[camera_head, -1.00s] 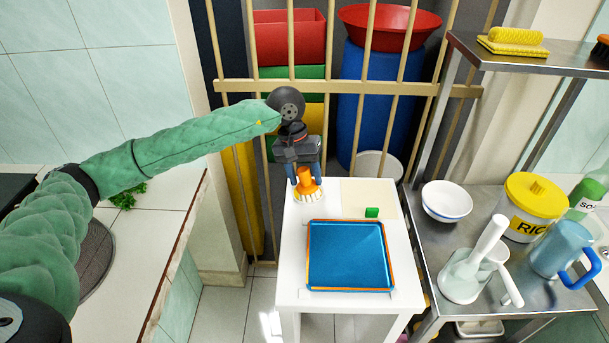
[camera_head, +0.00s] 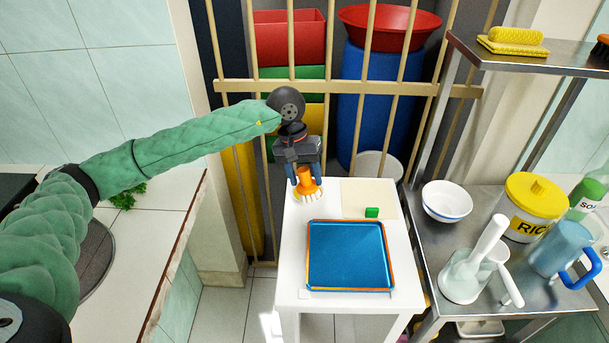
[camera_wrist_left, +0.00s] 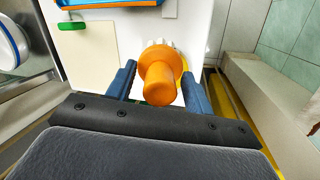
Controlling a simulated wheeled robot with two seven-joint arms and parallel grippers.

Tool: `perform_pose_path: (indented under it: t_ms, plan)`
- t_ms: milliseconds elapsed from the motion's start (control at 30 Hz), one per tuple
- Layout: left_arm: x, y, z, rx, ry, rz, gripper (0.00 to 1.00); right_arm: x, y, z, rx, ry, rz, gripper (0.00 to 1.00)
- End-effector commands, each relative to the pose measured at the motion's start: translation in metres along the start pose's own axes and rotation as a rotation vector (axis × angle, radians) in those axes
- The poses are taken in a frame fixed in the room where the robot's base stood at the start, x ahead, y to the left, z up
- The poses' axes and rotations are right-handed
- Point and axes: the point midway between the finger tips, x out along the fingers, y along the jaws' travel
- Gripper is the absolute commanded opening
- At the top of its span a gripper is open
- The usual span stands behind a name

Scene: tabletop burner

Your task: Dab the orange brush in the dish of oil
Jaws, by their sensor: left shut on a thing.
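The orange brush (camera_head: 307,182) is upright at the back left of the white table, with its pale bristles facing down. My left gripper (camera_head: 304,173) is shut on its handle from above. The left wrist view also shows the orange handle (camera_wrist_left: 160,75) between the two blue fingers, with pale bristles beyond it. The bristles are at or just above the table top; I cannot tell whether they touch it. I cannot make out a separate dish of oil. A blue tray with an orange rim (camera_head: 348,288) lies in front of the brush. My right gripper is not in view.
Bars stand behind the table.

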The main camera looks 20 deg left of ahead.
Motion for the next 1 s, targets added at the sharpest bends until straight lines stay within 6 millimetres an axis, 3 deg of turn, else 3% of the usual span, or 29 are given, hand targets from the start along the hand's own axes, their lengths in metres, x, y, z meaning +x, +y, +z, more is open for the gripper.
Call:
perform_pose_path:
  t_ms: [1000]
  plan:
    - [-0.057, 0.015, 0.004, 0.0, 0.001, 0.0, 0.34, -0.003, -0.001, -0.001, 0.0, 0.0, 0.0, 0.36]
